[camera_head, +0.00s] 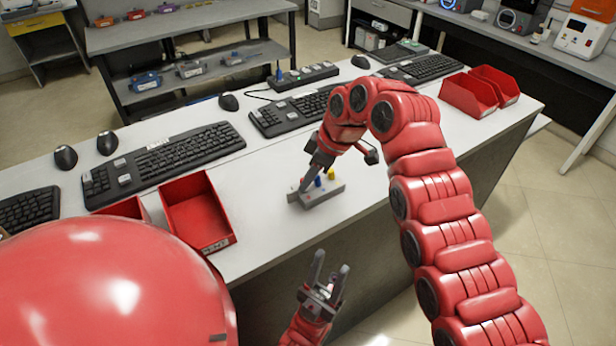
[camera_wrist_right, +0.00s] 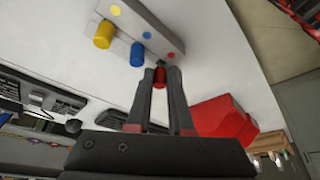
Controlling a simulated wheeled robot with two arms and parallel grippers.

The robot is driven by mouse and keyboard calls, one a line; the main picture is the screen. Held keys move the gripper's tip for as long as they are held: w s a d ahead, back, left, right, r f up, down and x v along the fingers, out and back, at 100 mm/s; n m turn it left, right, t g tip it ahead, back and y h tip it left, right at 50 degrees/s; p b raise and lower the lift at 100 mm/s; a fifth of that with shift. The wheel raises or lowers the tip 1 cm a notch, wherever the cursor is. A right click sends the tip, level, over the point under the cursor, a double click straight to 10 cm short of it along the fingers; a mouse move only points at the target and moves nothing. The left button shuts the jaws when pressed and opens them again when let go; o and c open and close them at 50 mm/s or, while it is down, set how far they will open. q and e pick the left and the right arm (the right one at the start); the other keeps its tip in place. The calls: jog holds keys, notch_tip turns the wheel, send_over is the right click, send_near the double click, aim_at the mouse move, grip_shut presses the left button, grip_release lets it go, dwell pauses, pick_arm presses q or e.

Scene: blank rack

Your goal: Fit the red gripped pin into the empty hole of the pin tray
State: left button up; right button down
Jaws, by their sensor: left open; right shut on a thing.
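My right gripper (camera_wrist_right: 161,74) is shut on the red pin (camera_wrist_right: 160,77), at the red-dot end of the tray. I cannot tell whether the pin's hidden lower end touches the tray. In the head view the gripper hides that end. My left gripper (camera_head: 331,263) is open and empty, in front of the table edge.
Red bins stand left of the tray (camera_head: 198,215) and at the far right (camera_head: 470,94). Keyboards (camera_head: 165,160) and mice line the back of the table. The white surface around the tray is clear. My right arm reaches over the table's right part.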

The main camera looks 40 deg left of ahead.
jog(key=c, duration=0.7)
grip_release()
jog(key=shift+c, duration=0.2)
jog(key=shift+d+r, duration=0.15)
jog(key=shift+r, duration=0.1)
jog(key=p+v, duration=0.3)
jog(key=v, duration=1.3)
jog(key=shift+d+r, duration=0.15)
jog(key=shift+r, duration=0.25)
jog(key=shift+w, duration=0.15)
